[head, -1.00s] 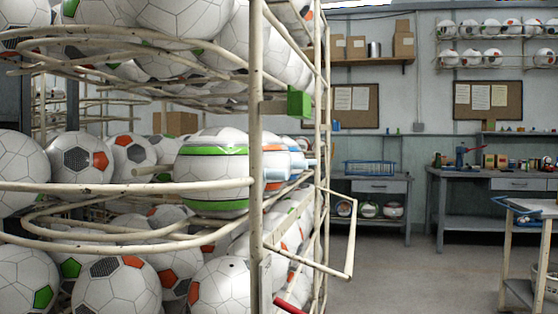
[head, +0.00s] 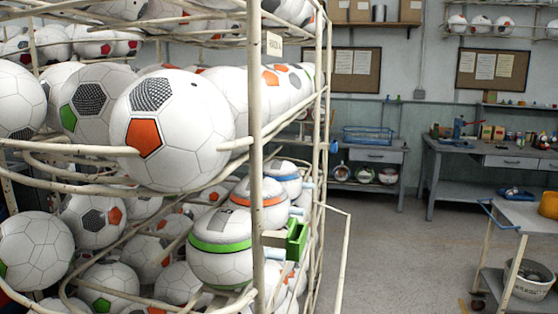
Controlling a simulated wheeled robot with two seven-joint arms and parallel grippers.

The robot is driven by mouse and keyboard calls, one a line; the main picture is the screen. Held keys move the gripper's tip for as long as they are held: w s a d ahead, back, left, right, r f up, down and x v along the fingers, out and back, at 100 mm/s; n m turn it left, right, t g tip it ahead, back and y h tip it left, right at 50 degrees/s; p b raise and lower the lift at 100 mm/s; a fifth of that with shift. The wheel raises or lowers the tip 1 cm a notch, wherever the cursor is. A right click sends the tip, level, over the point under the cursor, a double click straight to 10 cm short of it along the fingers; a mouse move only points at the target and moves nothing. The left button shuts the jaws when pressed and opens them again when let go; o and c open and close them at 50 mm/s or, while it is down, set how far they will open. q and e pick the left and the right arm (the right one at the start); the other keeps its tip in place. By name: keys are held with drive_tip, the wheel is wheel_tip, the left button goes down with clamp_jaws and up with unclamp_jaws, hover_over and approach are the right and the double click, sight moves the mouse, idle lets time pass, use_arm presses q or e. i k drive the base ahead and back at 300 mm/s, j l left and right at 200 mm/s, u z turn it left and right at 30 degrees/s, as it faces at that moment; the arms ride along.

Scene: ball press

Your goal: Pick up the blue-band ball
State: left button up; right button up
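The blue-band ball (head: 281,168) is white with a blue stripe. It sits in the wire rack, behind the rack's front post, farthest back in a short row of banded balls. An orange-band ball (head: 262,190) is just in front of it and a green-band ball (head: 222,262) is nearest. The post and the orange-band ball hide part of the blue-band ball. Neither of my grippers is in view.
The cream wire rack (head: 256,130) is crowded with soccer balls on several levels. A bracket with a green block (head: 297,238) sticks out beside the green-band ball. A cart (head: 520,215) stands at right, with a bucket (head: 530,280) low on it. Grey floor between is clear.

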sight(284, 172)
drive_tip(key=u, duration=3.8)
drive_tip(key=k+l+u, duration=0.1)
drive_tip(key=k+u, duration=0.25)
drive_tip(key=k, duration=0.15)
drive_tip(key=k+j+u, duration=0.1)
drive_tip(key=k+u, duration=0.25)
drive_tip(key=k, duration=0.2)
drive_tip(key=k+j+u, duration=0.2)
drive_tip(key=k+u, duration=0.15)
drive_tip(key=k, duration=0.15)
drive_tip(key=k+l+u, duration=0.1)
drive_tip(key=k+u, duration=0.15)
drive_tip(key=k, duration=1.05)
drive_tip(key=k+j+z, duration=0.1)
drive_tip(key=k+z, duration=0.15)
drive_tip(key=k, duration=0.55)
drive_tip(key=k+z, duration=0.3)
drive_tip(key=k, duration=0.5)
drive_tip(key=l+z, duration=0.1)
drive_tip(key=z, duration=3)
